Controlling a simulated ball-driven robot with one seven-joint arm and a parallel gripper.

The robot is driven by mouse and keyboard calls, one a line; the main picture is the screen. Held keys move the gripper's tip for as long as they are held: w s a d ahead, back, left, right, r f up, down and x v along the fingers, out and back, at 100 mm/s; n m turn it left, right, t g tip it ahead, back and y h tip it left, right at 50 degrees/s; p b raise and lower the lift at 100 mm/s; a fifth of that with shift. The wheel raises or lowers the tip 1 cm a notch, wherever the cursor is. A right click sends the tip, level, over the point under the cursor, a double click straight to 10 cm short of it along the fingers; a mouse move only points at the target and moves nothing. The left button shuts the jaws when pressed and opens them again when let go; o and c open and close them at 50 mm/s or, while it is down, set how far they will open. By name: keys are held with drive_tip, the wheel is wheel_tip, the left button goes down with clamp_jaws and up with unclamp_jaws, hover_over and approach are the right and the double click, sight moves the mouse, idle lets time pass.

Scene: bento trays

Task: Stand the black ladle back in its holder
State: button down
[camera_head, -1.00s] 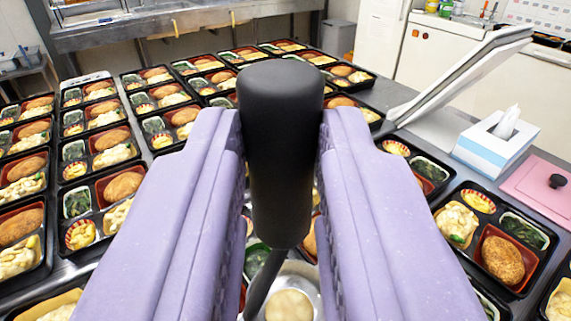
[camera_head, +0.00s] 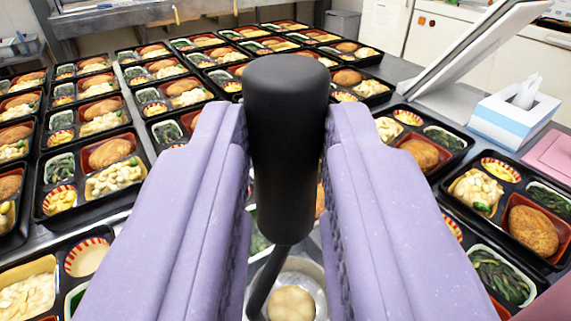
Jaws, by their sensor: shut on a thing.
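My gripper (camera_head: 286,150) has two lavender fingers shut on the thick black handle of the ladle (camera_head: 285,130). The handle stands close to upright between the fingers, its rounded top above them. Its thin dark shaft runs down and slightly left below the fingers. At the bottom, a round metal bowl shape (camera_head: 312,280) with a pale round lump in it shows between the fingers; I cannot tell whether it is the ladle's end or a separate vessel. I cannot make out the holder in this view.
Black bento trays (camera_head: 108,215) filled with food cover most of the metal table, left, behind and right. A tissue box (camera_head: 515,118), a tilted white panel (camera_head: 465,50) and a pink board (camera_head: 552,158) stand at the right. Little bare table shows.

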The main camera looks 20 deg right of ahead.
drive_tip(key=c, duration=0.9)
unclamp_jaws()
drive_tip(key=shift+o, duration=0.2)
drive_tip(key=p+v, duration=0.1)
drive_tip(key=v, duration=0.6)
drive_tip(key=shift+s+a+p, duration=0.25)
drive_tip(key=shift+s+p, duration=0.1)
